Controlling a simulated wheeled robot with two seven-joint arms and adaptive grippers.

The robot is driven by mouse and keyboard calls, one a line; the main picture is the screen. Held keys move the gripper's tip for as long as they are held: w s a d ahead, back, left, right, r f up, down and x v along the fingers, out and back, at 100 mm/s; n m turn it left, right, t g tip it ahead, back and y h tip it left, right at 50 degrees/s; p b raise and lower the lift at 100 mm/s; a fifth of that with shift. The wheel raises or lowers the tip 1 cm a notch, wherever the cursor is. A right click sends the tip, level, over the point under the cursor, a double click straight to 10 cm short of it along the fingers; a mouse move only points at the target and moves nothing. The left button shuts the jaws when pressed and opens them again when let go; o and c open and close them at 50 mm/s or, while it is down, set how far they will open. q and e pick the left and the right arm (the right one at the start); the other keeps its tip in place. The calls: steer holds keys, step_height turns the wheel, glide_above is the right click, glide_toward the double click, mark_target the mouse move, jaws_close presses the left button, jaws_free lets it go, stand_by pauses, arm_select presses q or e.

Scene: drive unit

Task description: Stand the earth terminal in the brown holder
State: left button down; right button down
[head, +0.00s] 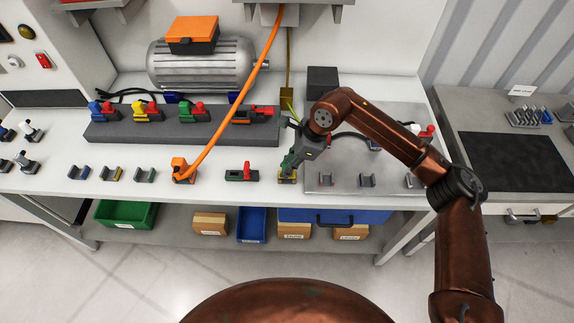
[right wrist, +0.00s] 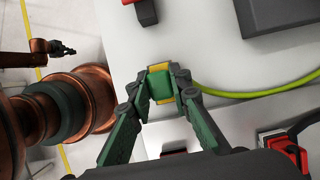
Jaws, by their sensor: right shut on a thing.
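My right gripper (right wrist: 160,88) is shut on the earth terminal, a green block (right wrist: 161,86). A yellow-green wire (right wrist: 245,92) runs from beside it to the right in the right wrist view. In the head view my right gripper (head: 287,164) points down at the front edge of the bench. A small brownish-yellow piece, which looks like the brown holder (head: 287,179), shows right under its fingertips. I cannot tell whether the terminal is seated in it, as the fingers cover the contact. A dark gripper on a copper arm, likely my left one (right wrist: 62,47), shows small in the right wrist view.
A dark grey rack (head: 180,133) with coloured terminals stands behind. A holder with a red piece (head: 242,174) is just left of my right gripper. An orange plug with cable (head: 182,170) stands further left. A grey plate (head: 340,181) lies to the right.

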stand_by(0.3)
steer(key=c, duration=1.7)
jaws_free()
arm_select(q)
steer(key=shift+a, duration=0.1)
